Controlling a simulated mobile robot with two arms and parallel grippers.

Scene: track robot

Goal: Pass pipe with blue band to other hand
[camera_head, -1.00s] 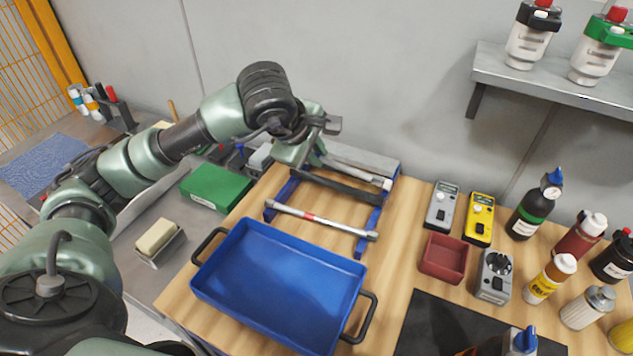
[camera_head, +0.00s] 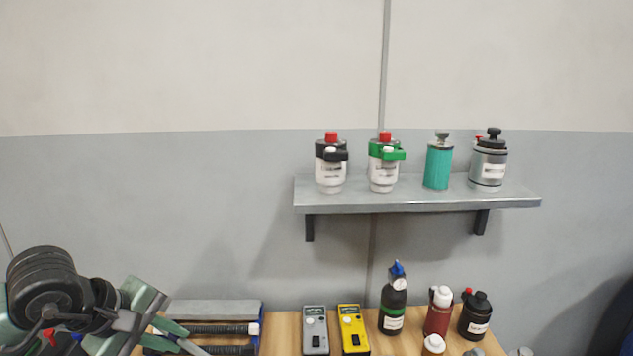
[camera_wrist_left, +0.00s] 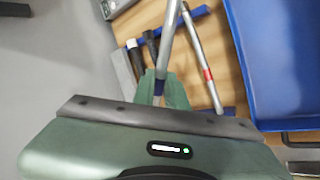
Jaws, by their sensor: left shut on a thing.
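My left gripper (camera_head: 187,338) is at the lower left of the head view, beside the pipe rack. The left wrist view shows its green fingers (camera_wrist_left: 161,92) shut on a silver pipe (camera_wrist_left: 171,38). A dark blue patch shows on this pipe between the fingers; the fingers partly hide it. Another silver pipe with a red band (camera_wrist_left: 207,74) lies apart to its right. Dark pipes (camera_wrist_left: 150,45) lie to its left and also show on the rack in the head view (camera_head: 222,329). My right gripper is in neither view.
A blue tray (camera_wrist_left: 290,55) fills the right of the left wrist view. A wall shelf (camera_head: 415,194) bears several canisters. A grey meter (camera_head: 315,331), a yellow meter (camera_head: 352,331) and several bottles, one black with a blue top (camera_head: 393,302), stand on the wooden table.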

